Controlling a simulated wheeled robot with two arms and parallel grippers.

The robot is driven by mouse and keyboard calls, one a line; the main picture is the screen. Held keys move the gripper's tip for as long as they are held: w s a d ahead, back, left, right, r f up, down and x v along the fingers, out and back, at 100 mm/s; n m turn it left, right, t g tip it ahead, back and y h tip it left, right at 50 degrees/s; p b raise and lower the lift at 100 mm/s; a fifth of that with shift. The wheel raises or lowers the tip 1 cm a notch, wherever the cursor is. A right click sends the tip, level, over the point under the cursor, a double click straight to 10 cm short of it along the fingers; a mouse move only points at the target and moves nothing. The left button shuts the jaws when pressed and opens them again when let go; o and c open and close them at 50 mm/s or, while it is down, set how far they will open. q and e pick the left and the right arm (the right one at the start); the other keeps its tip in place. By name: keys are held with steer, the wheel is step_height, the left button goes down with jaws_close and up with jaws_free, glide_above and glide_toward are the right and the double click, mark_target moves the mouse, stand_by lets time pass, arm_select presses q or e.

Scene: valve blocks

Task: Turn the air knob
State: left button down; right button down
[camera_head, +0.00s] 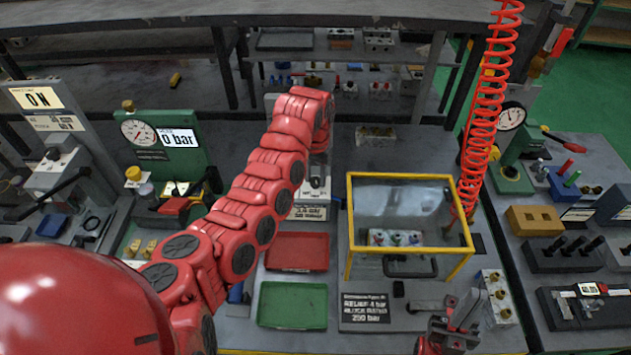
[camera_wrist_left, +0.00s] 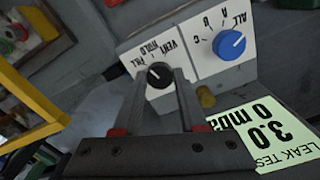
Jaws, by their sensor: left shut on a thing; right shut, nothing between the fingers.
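A black knob (camera_wrist_left: 158,74) sits on a white panel (camera_wrist_left: 135,50) marked VENT, HOLD and FILL. My left gripper (camera_wrist_left: 160,84) is shut on this black knob, with one finger on each side of it. A blue knob (camera_wrist_left: 229,44) with a white line, marked ALL, A, B and C, sits beside it on the panel, apart from the fingers. In the head view my left arm reaches to the test unit (camera_head: 314,190) at the back middle and hides its knobs. My right gripper (camera_head: 455,325) is shut and empty, low at the right.
A clear box with a yellow frame (camera_head: 410,175) stands right of the test unit. A red tray (camera_head: 297,252) and a green tray (camera_head: 292,305) lie in front. A red coiled hose (camera_head: 485,110) hangs at the right. A green gauge stand (camera_head: 165,145) displays 0 bar.

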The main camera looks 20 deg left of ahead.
mark_target(316, 180)
arm_select(q)
steer(key=shift+m+b, duration=1.55)
steer(key=shift+m, duration=0.15)
steer(key=shift+c, duration=2.3)
jaws_free()
step_height(316, 180, up, 17)
steer(key=shift+r+b, duration=0.2)
steer(key=shift+b, duration=0.15)
